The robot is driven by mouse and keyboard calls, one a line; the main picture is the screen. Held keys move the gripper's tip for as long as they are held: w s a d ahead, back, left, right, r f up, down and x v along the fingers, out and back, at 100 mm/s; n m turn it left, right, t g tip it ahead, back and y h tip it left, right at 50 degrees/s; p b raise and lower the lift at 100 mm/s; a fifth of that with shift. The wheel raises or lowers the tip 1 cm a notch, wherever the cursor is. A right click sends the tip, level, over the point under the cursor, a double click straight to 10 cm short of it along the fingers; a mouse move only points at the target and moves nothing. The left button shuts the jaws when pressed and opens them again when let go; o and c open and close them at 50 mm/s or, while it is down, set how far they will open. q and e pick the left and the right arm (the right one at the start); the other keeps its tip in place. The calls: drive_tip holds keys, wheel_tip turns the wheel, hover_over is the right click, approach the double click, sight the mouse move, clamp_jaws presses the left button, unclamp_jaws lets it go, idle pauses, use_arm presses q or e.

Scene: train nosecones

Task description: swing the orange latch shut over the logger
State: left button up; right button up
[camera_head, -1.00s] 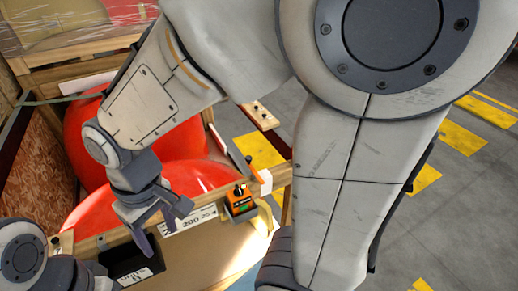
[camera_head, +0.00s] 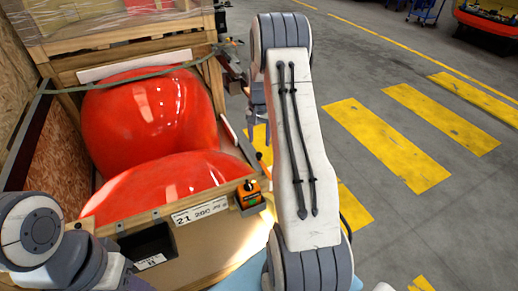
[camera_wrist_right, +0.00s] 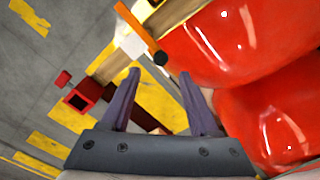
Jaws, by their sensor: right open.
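In the right wrist view an orange bar (camera_wrist_right: 136,22), which looks like the latch, stretches beside the crate's wooden rim with a black knob (camera_wrist_right: 160,58) at one end. A small red box with a dark opening (camera_wrist_right: 78,99) sits at the left of the rim; I cannot tell whether it is the logger. My right gripper (camera_wrist_right: 158,78) is open and empty, its fingers pointing toward the rim, with the knob beyond and between them. In the head view this gripper (camera_head: 258,105) is partly hidden behind my arm at the crate's right side. My left gripper is out of view.
Large glossy red nosecones (camera_head: 150,115) fill the wooden crate. An orange-and-black device (camera_head: 249,196) sits on its front rim beside a white label (camera_head: 200,210). A green strap (camera_head: 130,72) crosses the back. Open floor with yellow stripes (camera_head: 390,140) lies to the right.

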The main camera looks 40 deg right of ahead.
sight(259, 154)
wheel_tip(259, 154, down, 6)
drive_tip(key=shift+r+p, duration=0.25)
drive_tip(key=shift+p, duration=0.65)
drive_tip(key=shift+f, duration=0.55)
clamp_jaws()
